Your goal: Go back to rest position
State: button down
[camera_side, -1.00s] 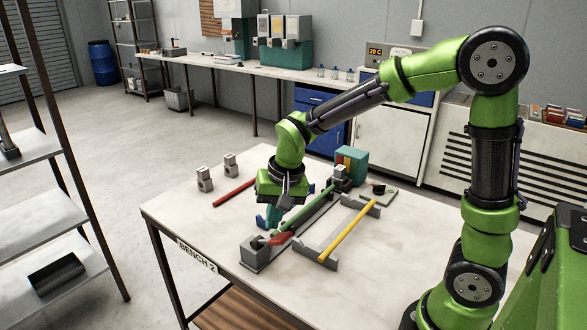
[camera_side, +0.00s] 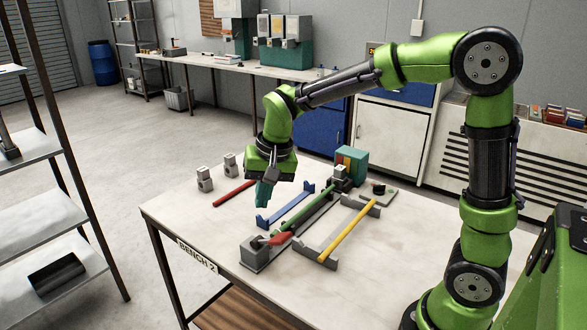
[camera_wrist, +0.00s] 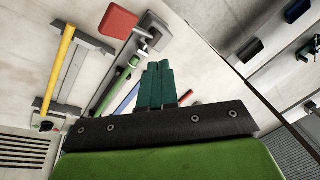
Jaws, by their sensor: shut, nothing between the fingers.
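My gripper (camera_side: 264,196) hangs fingers down above the bench, left of the blue rack (camera_side: 286,209). Its teal fingers (camera_wrist: 155,86) are shut together with nothing between them. A green rod (camera_side: 312,212) lies along the grey fixture (camera_side: 258,255), with a red piece (camera_side: 281,238) at its near end. The green rod (camera_wrist: 115,88) and the red piece (camera_wrist: 118,22) also show in the wrist view. A yellow rod (camera_side: 348,231) lies across a grey rack (camera_side: 318,253) to the right. The gripper is apart from all of these.
A red rod (camera_side: 234,194) lies on the bench (camera_side: 200,232) at the back left, near two small grey blocks (camera_side: 205,179). A teal box (camera_side: 352,161) stands at the fixture's far end. The bench's front left is clear.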

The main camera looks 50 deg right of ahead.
dwell(0.4)
jog(key=s+r+n+t, duration=0.2)
jog(key=s+r, duration=0.1)
jog(key=s, duration=0.5)
jog(key=s+r+n+t+y, duration=0.1)
jog(key=s+r+n+t, duration=0.1)
jog(key=s, duration=0.6)
jog(key=shift+s+d+r+t, duration=0.3)
jog(key=shift+s+r, duration=0.1)
jog(key=shift+r, duration=0.15)
jog(key=w+a+r+n+g+h, duration=0.1)
jog(key=w+n+g, duration=0.3)
jog(key=w, duration=1)
jog(key=shift+r+g+h, duration=0.4)
jog(key=shift+r+g, duration=0.5)
jog(key=shift+g, duration=0.4)
